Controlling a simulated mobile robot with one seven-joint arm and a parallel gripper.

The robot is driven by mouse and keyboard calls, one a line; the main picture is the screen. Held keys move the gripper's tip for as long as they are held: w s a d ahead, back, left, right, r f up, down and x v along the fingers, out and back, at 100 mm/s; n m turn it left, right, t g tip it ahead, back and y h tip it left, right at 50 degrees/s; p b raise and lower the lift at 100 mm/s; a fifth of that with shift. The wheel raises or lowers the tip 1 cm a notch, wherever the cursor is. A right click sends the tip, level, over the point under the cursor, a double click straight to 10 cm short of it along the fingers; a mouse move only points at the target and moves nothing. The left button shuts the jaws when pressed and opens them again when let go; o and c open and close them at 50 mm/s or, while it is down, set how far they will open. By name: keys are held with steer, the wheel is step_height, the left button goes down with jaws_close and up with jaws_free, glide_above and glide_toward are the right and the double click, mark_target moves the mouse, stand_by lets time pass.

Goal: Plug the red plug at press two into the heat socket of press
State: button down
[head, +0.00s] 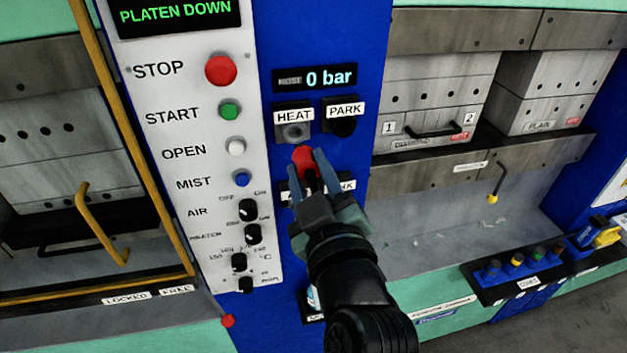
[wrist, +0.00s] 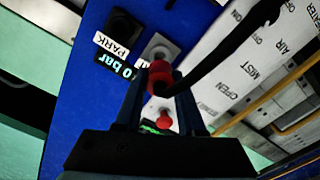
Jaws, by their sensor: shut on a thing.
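The red plug (head: 303,155) is between the fingertips of my gripper (head: 302,171), which is shut on it. It sits just below the HEAT socket (head: 294,132) on the blue column. In the wrist view, the red plug (wrist: 160,74) is at the fingertips of my gripper (wrist: 160,88), with a black cable (wrist: 225,48) running from it to the upper right. The square grey HEAT socket (wrist: 160,48) shows just beyond the plug, which hides part of it and its label. I cannot tell whether plug and socket touch.
The dark PARK socket (head: 343,125) is right of HEAT, under the 0 bar display (head: 315,78). The white button panel (head: 205,150), with its red STOP button (head: 221,70), is left. A yellow handle (head: 101,222) juts out farther left. A tool rack (head: 540,275) is lower right.

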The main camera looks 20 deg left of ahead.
steer(key=shift+x, duration=1.45)
steer(key=shift+s+b, duration=0.1)
steer(key=shift+b, duration=0.7)
stand_by(0.5)
steer(key=shift+b+x, duration=0.3)
steer(key=shift+x, duration=1.2)
stand_by(0.3)
steer(key=shift+c, duration=2.2)
jaws_free()
steer(key=b, duration=0.5)
glide_toward(300, 148)
steer(key=shift+s+d+f, duration=0.15)
steer(key=shift+d+f, duration=0.25)
steer(key=shift+f, duration=0.3)
